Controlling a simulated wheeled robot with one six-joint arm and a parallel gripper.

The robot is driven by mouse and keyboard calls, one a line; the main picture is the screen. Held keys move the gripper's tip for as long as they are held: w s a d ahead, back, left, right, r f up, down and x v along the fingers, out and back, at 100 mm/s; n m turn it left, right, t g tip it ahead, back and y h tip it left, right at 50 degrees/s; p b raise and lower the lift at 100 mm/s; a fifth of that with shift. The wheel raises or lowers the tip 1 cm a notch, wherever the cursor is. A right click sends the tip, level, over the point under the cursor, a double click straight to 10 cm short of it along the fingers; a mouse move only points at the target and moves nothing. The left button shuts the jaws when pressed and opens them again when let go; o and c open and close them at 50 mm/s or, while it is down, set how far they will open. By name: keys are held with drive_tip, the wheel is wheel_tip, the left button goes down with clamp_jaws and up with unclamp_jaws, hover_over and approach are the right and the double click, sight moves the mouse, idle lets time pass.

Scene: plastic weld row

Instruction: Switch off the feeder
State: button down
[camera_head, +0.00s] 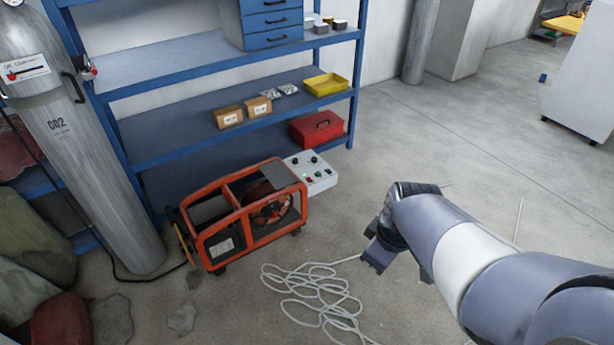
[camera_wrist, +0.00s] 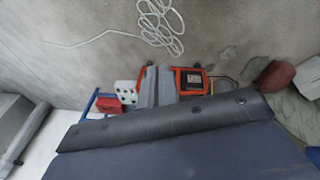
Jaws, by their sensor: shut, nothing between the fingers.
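The feeder (camera_head: 240,215) is an orange-framed machine with a spool inside, standing on the floor in front of the blue shelf. A light grey control box (camera_head: 312,172) with dark knobs and small red and green parts adjoins its right rear corner. In the wrist view the feeder (camera_wrist: 192,80) and the control box (camera_wrist: 126,91) show beyond my gripper (camera_wrist: 157,72), which covers part of the space between them. My gripper (camera_head: 376,262) is shut and empty, in the air to the right of the feeder, apart from it and the box. Switch positions are too small to tell.
A CO2 cylinder (camera_head: 75,140) stands left of the feeder. Coiled pale cable (camera_head: 318,295) lies on the floor in front of it. The blue shelf (camera_head: 190,143) behind holds cartons, a yellow tray (camera_head: 326,85) and a red toolbox (camera_head: 316,128). Floor at the right is mostly clear.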

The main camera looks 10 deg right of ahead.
drive_tip(key=w+d+f+n+b, duration=0.3)
drive_tip(key=f+b, duration=0.5)
drive_tip(key=f, duration=0.5)
drive_tip(key=w+d+f+n+g+b, duration=0.1)
drive_tip(key=w+d+f+n+b, duration=0.3)
drive_tip(key=f+b, duration=0.5)
drive_tip(key=w+d+f+n+b, duration=0.4)
drive_tip(key=f+b, duration=0.4)
drive_tip(key=f, duration=1)
drive_tip(key=shift+w+f+n+g, duration=0.15)
drive_tip(key=shift+w+n+g, duration=0.15)
drive_tip(key=shift+w+n, duration=0.65)
drive_tip(key=shift+s+n, duration=0.25)
